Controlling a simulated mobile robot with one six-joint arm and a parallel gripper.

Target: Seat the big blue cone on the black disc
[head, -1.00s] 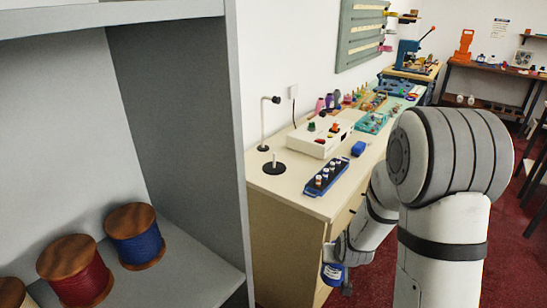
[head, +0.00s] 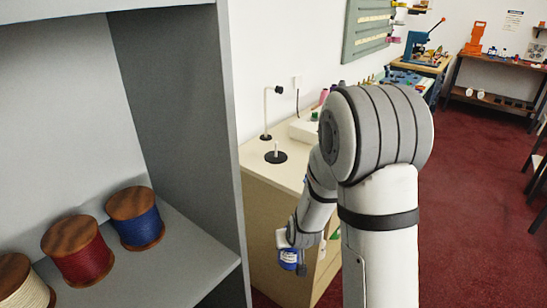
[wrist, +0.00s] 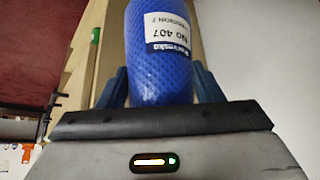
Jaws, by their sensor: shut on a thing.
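The big blue cone (head: 288,258) hangs in my gripper (head: 299,264), low beside the near front of the counter. In the wrist view the blue cone (wrist: 155,75) has a ribbed blue surface and a white label reading NO 407. The two dark fingers of my gripper (wrist: 160,92) press on its sides; its far end is cut off by the frame. The black disc (head: 276,157) lies on the near end of the counter top, with a short pale peg standing up from it. The cone is apart from the disc and lower than the counter top.
A thin white stand (head: 266,112) on a dark base rises just behind the disc. A white box (head: 304,130) is partly hidden by my arm. A grey shelf (head: 190,262) with red (head: 78,251), blue (head: 136,219) and white spools fills the left side.

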